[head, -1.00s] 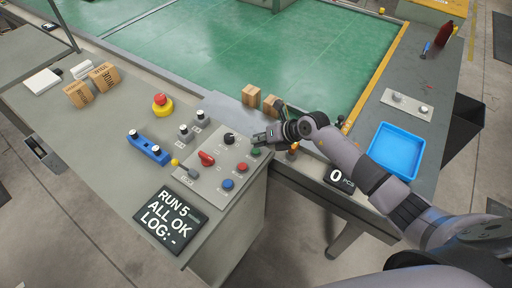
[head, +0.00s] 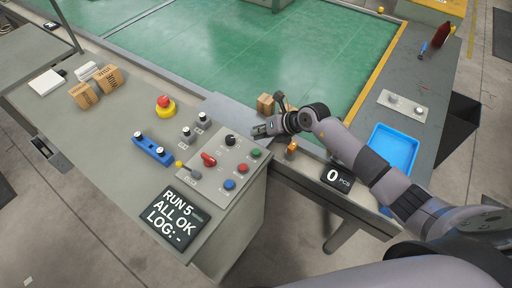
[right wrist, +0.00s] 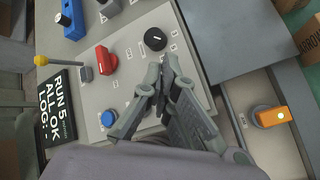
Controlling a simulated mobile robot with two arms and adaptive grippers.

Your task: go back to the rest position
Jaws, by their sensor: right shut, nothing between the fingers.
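My right gripper (head: 262,131) is shut and empty. In the head view it hovers over the back right corner of the grey control panel (head: 208,186), beside the black knob (head: 230,140). In the right wrist view the closed fingers (right wrist: 165,82) lie over the panel between the black knob (right wrist: 155,39) and the blue button (right wrist: 108,118). A red switch (head: 208,159) and green, red and blue buttons sit on the panel. My left gripper is not in view.
A black sign (head: 174,216) reads "RUN 5 ALL OK LOG: -". Cardboard boxes (head: 265,104) stand near my right gripper. An orange switch (head: 291,150), a "0 PCS" display (head: 337,175) and a blue tray (head: 408,139) are near my right arm. The green surface (head: 230,50) is largely clear.

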